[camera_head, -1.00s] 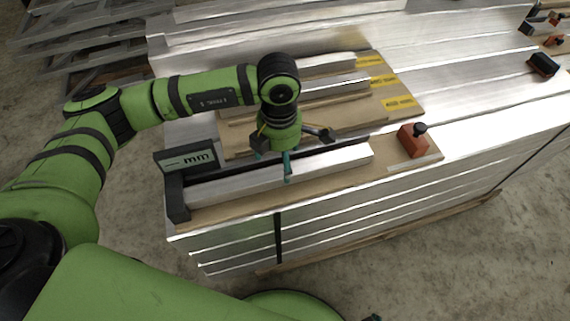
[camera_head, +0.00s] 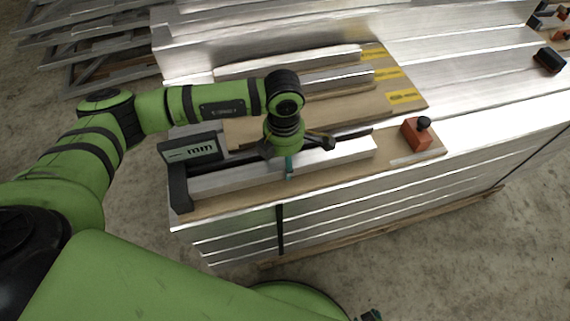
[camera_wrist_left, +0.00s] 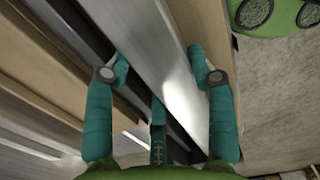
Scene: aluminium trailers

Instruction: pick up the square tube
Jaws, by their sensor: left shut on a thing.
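The square tube (camera_head: 338,152) is a long silver bar lying along a wooden board, in front of a black rail, with its left end near the black gauge with an "mm" display (camera_head: 192,149). My left gripper (camera_head: 289,166) is over the middle of the tube and shut on it. In the left wrist view the teal fingers (camera_wrist_left: 162,76) stand on either side of the tube (camera_wrist_left: 150,45). The finger on the far side is hidden in the head view. I cannot tell whether the tube is clear of the board.
Behind lies a wooden board (camera_head: 409,110) with yellow labels and two more silver tubes (camera_head: 290,63). An orange block with a black knob (camera_head: 416,136) stands beyond the tube's right end. A black object (camera_head: 549,60) lies on the metal stack at far right.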

